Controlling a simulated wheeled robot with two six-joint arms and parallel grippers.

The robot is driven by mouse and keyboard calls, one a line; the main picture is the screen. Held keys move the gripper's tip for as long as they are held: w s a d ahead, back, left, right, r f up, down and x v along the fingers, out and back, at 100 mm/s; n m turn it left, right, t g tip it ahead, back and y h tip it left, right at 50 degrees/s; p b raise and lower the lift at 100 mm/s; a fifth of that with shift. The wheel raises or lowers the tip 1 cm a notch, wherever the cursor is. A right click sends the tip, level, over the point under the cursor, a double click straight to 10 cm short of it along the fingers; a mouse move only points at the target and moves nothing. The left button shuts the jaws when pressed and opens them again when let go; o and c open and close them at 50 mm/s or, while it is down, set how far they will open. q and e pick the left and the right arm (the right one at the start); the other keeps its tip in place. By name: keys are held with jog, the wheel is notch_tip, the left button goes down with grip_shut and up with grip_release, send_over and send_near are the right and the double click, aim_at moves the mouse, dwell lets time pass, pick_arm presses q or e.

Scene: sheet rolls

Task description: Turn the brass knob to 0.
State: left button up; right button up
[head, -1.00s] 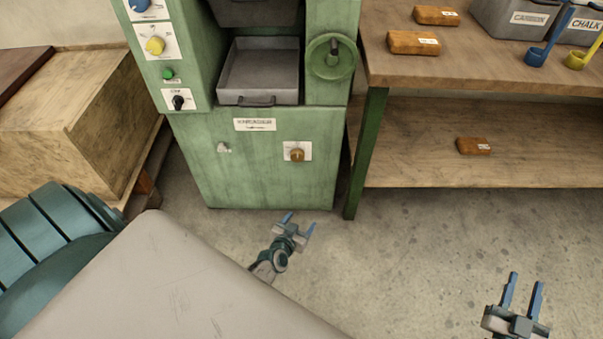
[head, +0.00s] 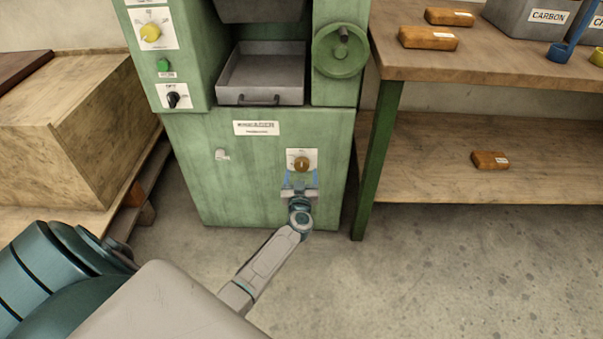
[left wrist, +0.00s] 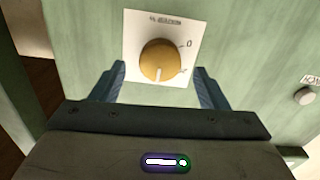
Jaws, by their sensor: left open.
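The brass knob (head: 301,164) is on a white plate (left wrist: 131,45) low on the front of the green machine. In the left wrist view the round knob (left wrist: 158,59) has a pale pointer line at its bottom edge, pointing down in the picture. A "0" shows on the plate at the knob's upper right, with a smaller, unclear mark at lower right. My left gripper (head: 302,176) is open just below and in front of the knob. Its blue fingers (left wrist: 160,76) stand left and right of the knob, with gaps on both sides. My right gripper is out of view.
The green machine (head: 190,150) also carries a tray (head: 262,72), a handwheel (head: 340,50), a yellow dial (head: 150,32), a black switch (head: 173,99) and a small pale knob (head: 222,154). A wooden bench (head: 480,62) stands close on the right. The floor (head: 450,270) in front is clear.

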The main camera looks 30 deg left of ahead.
aim_at(302, 168)
pick_arm(q)
jog(key=shift+b+x, duration=0.45)
jog(key=shift+x, duration=1.2)
jog(key=c, duration=1)
